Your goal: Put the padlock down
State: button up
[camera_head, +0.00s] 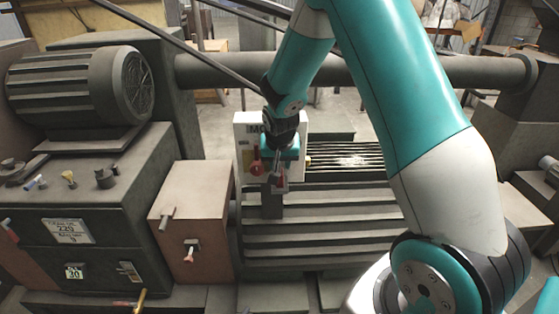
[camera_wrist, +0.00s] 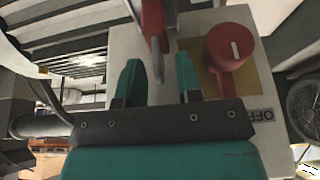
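The padlock has a red body and a grey shackle. In the wrist view the padlock (camera_wrist: 153,22) is at the top centre, its shackle reaching down between my fingers. My gripper (camera_wrist: 159,68) has two teal fingers, set apart with gaps visible beside the shackle, so it looks open around it. In the head view my gripper (camera_head: 277,172) points down in front of the white switch box (camera_head: 242,128). The padlock (camera_head: 281,186) shows as a small red patch just below it. Whether the padlock touches a support is unclear.
A red rotary knob (camera_wrist: 229,52) on a yellow plate, with an OFF label, sits close to the right of my fingers. A grey ribbed machine bed (camera_head: 330,215) spreads below. A brown box (camera_head: 192,205) and a motor (camera_head: 75,85) stand to the left.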

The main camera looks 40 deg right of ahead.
jog(key=a+b+v, duration=0.1)
jog(key=b+v, duration=0.1)
jog(key=v, duration=1.1)
jog(key=s+a+r+n+g+y, duration=0.1)
jog(key=s+a+n+y, duration=0.2)
jog(key=s+a+n, duration=0.4)
jog(key=s+a+r+n+g+y, duration=0.2)
jog(key=s+a+n, duration=0.5)
jog(key=s+a, duration=0.6)
jog(key=s+y, duration=0.1)
jog(key=s, duration=0.3)
jog(key=shift+a+r+g+y, duration=0.25)
jog(key=shift+r+g+y, duration=0.05)
